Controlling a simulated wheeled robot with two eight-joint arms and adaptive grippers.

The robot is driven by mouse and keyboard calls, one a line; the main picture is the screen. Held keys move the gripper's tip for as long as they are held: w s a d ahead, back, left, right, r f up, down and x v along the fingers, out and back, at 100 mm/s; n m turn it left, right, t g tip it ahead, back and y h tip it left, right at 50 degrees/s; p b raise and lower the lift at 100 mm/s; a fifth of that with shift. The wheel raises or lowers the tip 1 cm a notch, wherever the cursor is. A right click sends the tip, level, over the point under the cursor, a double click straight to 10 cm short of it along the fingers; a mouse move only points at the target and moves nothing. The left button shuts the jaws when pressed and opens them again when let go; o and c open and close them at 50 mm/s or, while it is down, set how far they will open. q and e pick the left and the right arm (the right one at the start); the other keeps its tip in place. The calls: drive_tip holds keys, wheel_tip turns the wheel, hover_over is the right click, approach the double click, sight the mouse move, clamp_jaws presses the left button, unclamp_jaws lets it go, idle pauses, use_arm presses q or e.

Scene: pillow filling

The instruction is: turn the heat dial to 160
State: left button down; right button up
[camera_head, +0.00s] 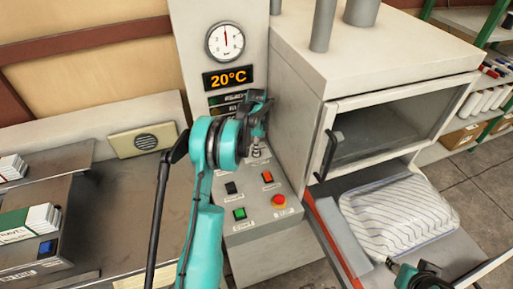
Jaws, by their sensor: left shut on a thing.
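My left gripper (259,120), dark with a teal wrist, reaches up to the control panel (285,228) below the temperature display. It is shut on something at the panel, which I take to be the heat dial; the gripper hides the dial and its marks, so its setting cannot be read. The orange display (229,77) reads 20°C. A round gauge (226,41) with a red needle pointing about straight up is above it. Part of my right arm's end (422,277) shows at the bottom right; its fingers cannot be made out.
Green (240,213), black (231,187) and orange-red (267,176) switches and a red emergency button (279,200) sit low on the panel. Right of it is an oven (380,60) with its chamber visible and a handle (328,155). A striped pillow (398,215) lies on the tray below.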

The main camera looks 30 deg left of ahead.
use_arm(q)
drive_tip(key=shift+m, duration=0.7)
drive_tip(key=c, duration=1.2)
unclamp_jaws()
wheel_tip(320, 180, up, 12)
